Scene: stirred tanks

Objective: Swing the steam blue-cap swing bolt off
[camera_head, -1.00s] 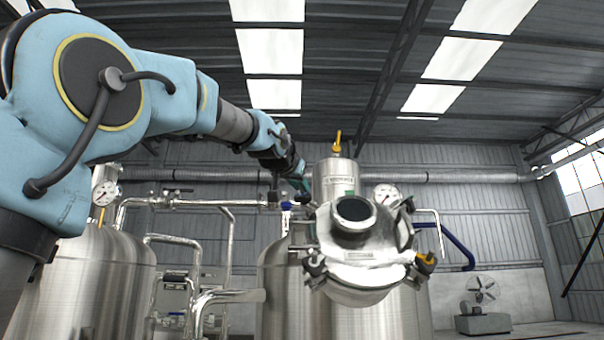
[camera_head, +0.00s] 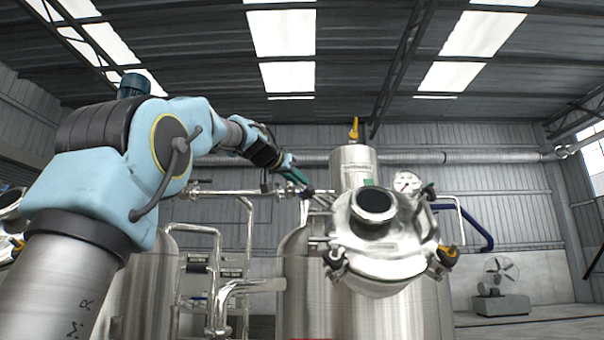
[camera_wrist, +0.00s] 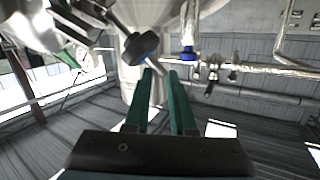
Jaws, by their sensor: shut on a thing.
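The steel vessel lid (camera_head: 385,240) with its dark-mouthed port faces me in the head view. The blue-cap swing bolt (camera_wrist: 140,47) shows in the wrist view as a dark knob with a blue rim, right by my fingertips. My gripper (camera_wrist: 161,72) has two green fingers with a narrow gap between them. It is shut on the bolt, though the exact contact is hard to see. In the head view my gripper (camera_head: 300,179) is at the lid's upper left, and the bolt there is too small to make out clearly.
A black-knobbed clamp (camera_head: 335,260) and a yellow-and-black one (camera_head: 447,256) sit on the lid's lower rim. A pressure gauge (camera_head: 407,182) stands behind. Steel pipes (camera_head: 235,290) run at left. A pipe with a blue fitting (camera_wrist: 188,53) is close right of my fingers.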

